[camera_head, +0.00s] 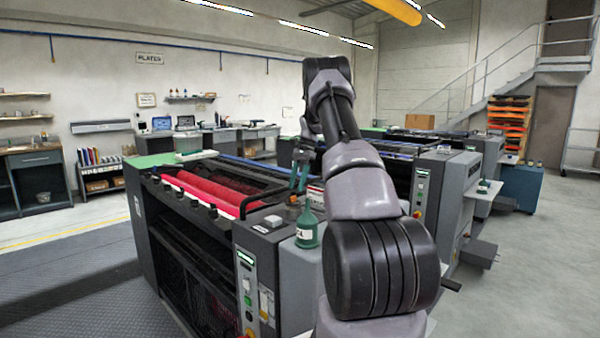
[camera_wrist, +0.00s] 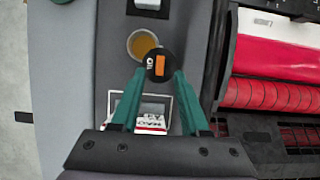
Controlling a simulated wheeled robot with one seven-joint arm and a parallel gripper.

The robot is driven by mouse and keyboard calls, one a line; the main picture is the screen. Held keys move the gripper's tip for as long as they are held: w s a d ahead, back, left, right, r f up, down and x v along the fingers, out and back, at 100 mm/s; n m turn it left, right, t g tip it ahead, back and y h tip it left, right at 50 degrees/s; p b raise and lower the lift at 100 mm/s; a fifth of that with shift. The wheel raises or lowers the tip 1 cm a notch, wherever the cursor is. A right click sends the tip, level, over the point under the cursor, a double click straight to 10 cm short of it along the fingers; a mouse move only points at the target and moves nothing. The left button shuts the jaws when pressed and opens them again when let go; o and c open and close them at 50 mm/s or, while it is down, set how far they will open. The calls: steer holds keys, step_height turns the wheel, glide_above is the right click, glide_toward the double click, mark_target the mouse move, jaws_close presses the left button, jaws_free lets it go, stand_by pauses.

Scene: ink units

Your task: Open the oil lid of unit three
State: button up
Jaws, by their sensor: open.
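In the wrist view, a round black lid (camera_wrist: 160,65) with an orange patch and the letters OIL lies beside a round opening (camera_wrist: 142,43). The opening shows amber inside and is mostly uncovered; the lid overlaps its lower right edge in the picture. My gripper (camera_wrist: 160,75) is open, its two teal fingers pointing at the lid with one tip on each side of its near edge. I cannot tell whether they touch it.
A green bottle (camera_head: 307,230) stands on the unit's end, near a small white box (camera_head: 273,220). Red rollers (camera_head: 215,190) lie to its left; they are at right in the wrist view (camera_wrist: 270,95). More units stand behind. The floor at right is clear.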

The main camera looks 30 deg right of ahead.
steer(key=v, duration=0.6)
steer(key=shift+r, duration=0.4)
steer(key=shift+w+d+r, duration=0.1)
steer(key=s+a+r+n+t+h, duration=0.25)
steer(key=s+a+r+n, duration=0.25)
steer(key=s+a+r, duration=1.1)
steer(key=s+a+n+t, duration=0.2)
steer(key=s+a, duration=0.3)
steer(key=s, duration=0.6)
steer(key=s+a+f+n+t, duration=0.1)
steer(key=s+a+n+t, duration=0.2)
steer(key=s, duration=0.8)
steer(key=a+t, duration=0.1)
steer(key=a, duration=0.1)
steer(key=shift+s+a+f, duration=0.25)
steer(key=shift+s+a, duration=0.1)
